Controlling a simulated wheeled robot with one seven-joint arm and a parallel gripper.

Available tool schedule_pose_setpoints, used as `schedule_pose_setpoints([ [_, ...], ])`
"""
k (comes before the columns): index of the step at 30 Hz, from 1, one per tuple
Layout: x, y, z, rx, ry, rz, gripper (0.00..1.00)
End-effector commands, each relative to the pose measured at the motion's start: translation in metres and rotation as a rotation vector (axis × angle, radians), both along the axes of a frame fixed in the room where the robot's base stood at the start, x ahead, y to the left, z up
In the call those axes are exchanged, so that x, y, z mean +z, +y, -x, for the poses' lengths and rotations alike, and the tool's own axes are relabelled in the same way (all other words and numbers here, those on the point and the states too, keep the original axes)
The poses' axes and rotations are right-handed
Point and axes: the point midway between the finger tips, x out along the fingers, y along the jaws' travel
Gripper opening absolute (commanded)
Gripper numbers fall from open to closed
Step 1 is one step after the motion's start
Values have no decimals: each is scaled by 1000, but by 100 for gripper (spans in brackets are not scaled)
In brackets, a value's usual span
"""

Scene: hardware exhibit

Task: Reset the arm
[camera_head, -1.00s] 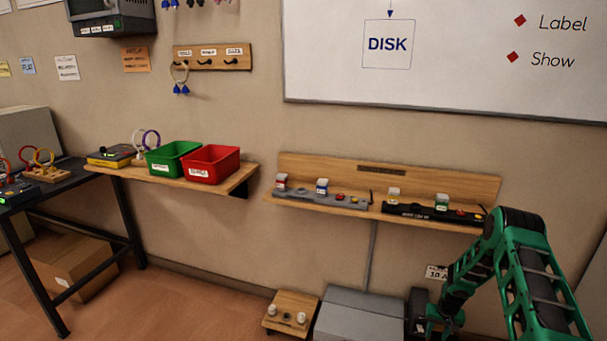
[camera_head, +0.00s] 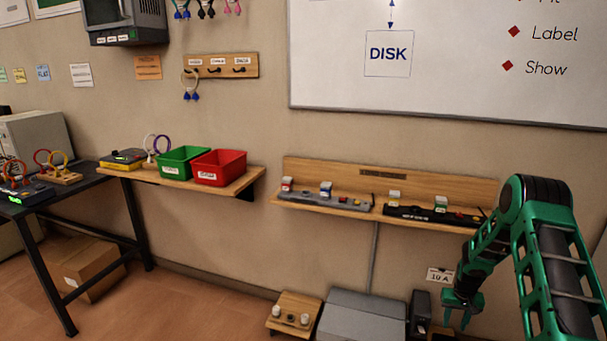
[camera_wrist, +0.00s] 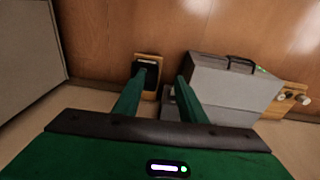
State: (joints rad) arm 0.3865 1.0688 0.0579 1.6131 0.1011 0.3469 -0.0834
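My green arm is at the right of the head view, bent over with its gripper (camera_head: 463,313) hanging down at the lower right. The gripper is in front of the wall, to the right of the grey box on the floor. In the wrist view the two green fingers (camera_wrist: 160,98) stand apart with nothing between them. Beyond them lie the floor, a small black item on a wooden base (camera_wrist: 149,72) and the grey box (camera_wrist: 225,85).
A wooden wall shelf (camera_head: 340,222) with two power strips is left of my arm. Another shelf (camera_head: 235,187) holds a green bin (camera_head: 180,163) and a red bin (camera_head: 220,167). A black table (camera_head: 65,197) stands at left. On the floor are a grey case (camera_head: 362,318) and a wooden block (camera_head: 294,312).

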Motion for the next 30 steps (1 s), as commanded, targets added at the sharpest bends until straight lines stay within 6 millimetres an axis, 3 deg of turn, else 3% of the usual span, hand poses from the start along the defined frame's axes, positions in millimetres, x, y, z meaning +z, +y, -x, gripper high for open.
schedule_pose_setpoints([
  [1,23,-2,1,-1,0,9,38],
  [6,98,-3,20,-11,16,31,38],
  [15,218,4,75,-47,41,56,38],
  [24,316,22,153,-97,57,60,38],
  [30,365,39,214,-134,62,49,38],
])
